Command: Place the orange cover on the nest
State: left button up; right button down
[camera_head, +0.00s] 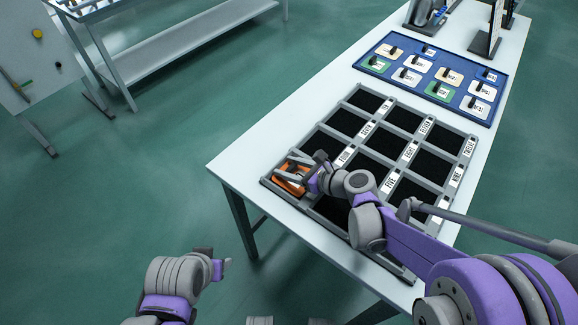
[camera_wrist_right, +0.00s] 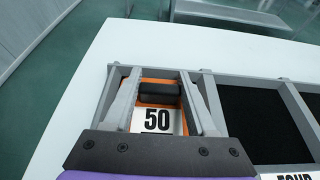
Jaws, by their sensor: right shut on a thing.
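The orange cover (camera_head: 289,186) is at the left corner compartment of the grey grid rack (camera_head: 386,153). My right gripper (camera_head: 292,172) is shut on it. The rack has several black-floored compartments with word labels such as FOUR and FIVE. Which part is the nest is not clear. My left gripper (camera_head: 224,266) is low at the front, away from the table, its jaws unclear.
A blue tray (camera_head: 398,80) with several labelled, handled pieces lies behind the rack on the white table (camera_head: 250,150). Dark upright devices (camera_head: 486,40) stand at the far end. A grey shelf bench (camera_head: 190,40) is at the back left. The floor at left is clear.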

jog(key=shift+c, duration=1)
grip_release()
jog(key=shift+s+d+r, duration=0.1)
jog(key=shift+d+r, duration=0.05)
jog(key=shift+r, duration=0.05)
jog(key=p+v, duration=0.1)
jog(key=v, duration=1)
jog(key=shift+s+d, duration=0.2)
jog(key=shift+d, duration=0.05)
